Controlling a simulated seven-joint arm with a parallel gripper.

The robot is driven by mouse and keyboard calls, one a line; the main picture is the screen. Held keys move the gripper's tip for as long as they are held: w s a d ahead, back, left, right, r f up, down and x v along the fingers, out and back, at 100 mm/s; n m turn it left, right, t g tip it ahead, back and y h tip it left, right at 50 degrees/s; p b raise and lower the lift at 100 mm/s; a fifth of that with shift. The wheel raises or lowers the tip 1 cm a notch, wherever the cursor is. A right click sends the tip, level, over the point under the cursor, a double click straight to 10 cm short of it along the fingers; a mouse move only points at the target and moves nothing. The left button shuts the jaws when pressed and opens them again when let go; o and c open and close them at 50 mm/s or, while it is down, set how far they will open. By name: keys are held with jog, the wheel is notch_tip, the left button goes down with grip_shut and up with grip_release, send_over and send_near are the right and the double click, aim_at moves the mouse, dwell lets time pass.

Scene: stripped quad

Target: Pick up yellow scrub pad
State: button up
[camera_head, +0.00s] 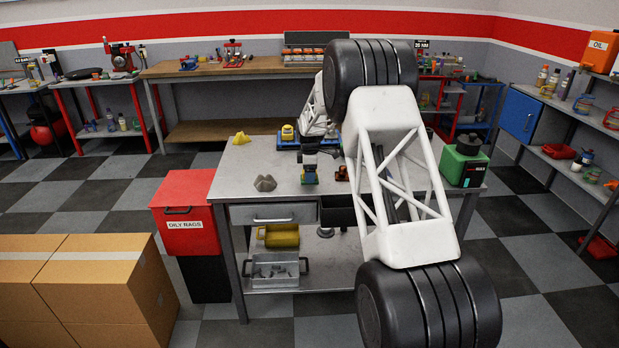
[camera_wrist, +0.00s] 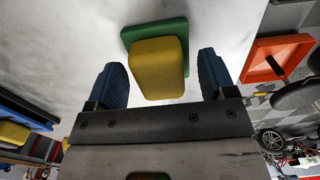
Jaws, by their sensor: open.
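The yellow scrub pad (camera_wrist: 158,68) has a green layer on its far side. In the wrist view it lies between the two blue fingers of my gripper (camera_wrist: 163,80), with a gap on each side. My gripper is open and holds nothing. In the head view the pad (camera_head: 309,175) is small, on the grey workbench top (camera_head: 228,180), with my gripper close by it. My arm covers much of the bench's right part, and I cannot tell the exact height of the fingers over the top.
A grey lumpy thing (camera_head: 265,183) and a yellow wedge (camera_head: 242,138) sit left on the bench. A yellow item on a blue base (camera_head: 287,135) stands behind. A green container (camera_head: 463,163) is at the right. A red bin (camera_head: 187,215) stands at the bench's left.

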jog(key=shift+c, duration=0.4)
jog(key=c, duration=0.9)
jog(key=shift+r, duration=0.1)
jog(key=shift+r, duration=0.45)
notch_tip(320, 180, up, 3)
jog(key=shift+f, duration=0.15)
jog(key=s, duration=0.5)
jog(key=s+d, duration=0.1)
jog(key=s, duration=0.4)
jog(key=s+r, duration=0.1)
jog(key=s, duration=0.5)
jog(key=shift+d+r, duration=0.1)
jog(key=shift+d, duration=0.25)
